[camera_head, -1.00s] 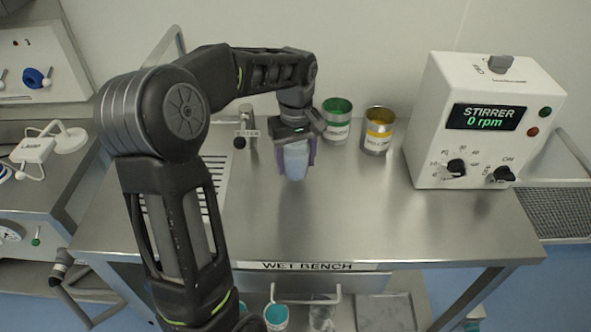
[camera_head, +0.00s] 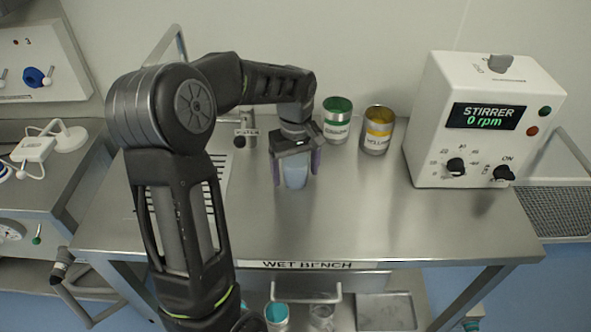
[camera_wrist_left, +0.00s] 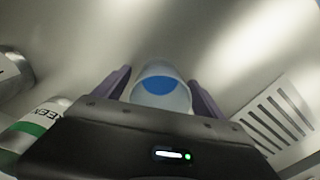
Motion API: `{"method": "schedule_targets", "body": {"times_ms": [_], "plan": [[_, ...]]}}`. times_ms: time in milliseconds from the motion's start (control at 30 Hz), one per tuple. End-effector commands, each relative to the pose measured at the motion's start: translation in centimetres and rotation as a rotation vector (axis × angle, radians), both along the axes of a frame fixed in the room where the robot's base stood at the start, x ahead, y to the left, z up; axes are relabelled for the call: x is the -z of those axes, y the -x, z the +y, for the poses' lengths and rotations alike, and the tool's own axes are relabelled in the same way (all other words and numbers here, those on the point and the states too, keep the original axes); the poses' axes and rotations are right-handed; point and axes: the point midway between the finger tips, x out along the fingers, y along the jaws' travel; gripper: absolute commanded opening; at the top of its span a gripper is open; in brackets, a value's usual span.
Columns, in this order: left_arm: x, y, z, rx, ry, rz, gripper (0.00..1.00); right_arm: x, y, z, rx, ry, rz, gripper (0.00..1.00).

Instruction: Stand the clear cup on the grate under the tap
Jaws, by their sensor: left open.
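A clear cup (camera_head: 296,176), with blue showing inside it, stands upright on the steel bench, right of the grate. My left gripper (camera_head: 297,168) is open, with its purple fingers on either side of the cup. The left wrist view shows the cup (camera_wrist_left: 161,88) between the spread fingers, with a gap at least on the right. The slotted grate (camera_head: 224,170) is partly hidden behind my left arm; its slots also show in the wrist view (camera_wrist_left: 275,115). The tap (camera_head: 246,130) stands at the grate's back right. My right gripper is not in view.
A green-banded can (camera_head: 337,128) and a yellow-banded can (camera_head: 377,130) stand behind and right of the cup. The white stirrer box (camera_head: 480,120) is at the right. The bench (camera_head: 390,225) is bare in front. More vessels stand on the lower shelf.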

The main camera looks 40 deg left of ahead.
Motion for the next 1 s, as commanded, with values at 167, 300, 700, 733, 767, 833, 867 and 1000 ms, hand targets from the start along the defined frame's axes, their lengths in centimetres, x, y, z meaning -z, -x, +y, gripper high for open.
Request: {"method": "schedule_targets", "body": {"times_ms": [167,300,700,733,767,833,867,1000], "plan": [[0.0,0.0,0.0,0.000,0.000,0.000,0.81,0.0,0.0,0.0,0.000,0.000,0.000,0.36],[-0.5,0.0,0.0,0.000,0.000,0.000,0.81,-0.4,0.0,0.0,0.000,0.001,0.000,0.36],[-6.6,-0.1,0.0,0.001,-0.001,-0.005,0.81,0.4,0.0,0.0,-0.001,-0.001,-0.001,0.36],[-7.3,-0.1,0.0,0.001,-0.001,-0.005,0.81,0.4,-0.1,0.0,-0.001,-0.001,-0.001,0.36],[-7.9,-0.1,0.0,0.001,-0.001,-0.005,0.81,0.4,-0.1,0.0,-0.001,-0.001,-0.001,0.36],[-9.3,-0.1,0.0,0.000,-0.001,-0.005,0.81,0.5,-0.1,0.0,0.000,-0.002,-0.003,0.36],[-9.8,-0.1,0.0,0.000,-0.001,-0.004,0.81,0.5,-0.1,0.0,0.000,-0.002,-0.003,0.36],[-11.6,0.0,0.0,0.001,0.000,-0.001,0.81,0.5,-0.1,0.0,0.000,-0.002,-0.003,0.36]]}}
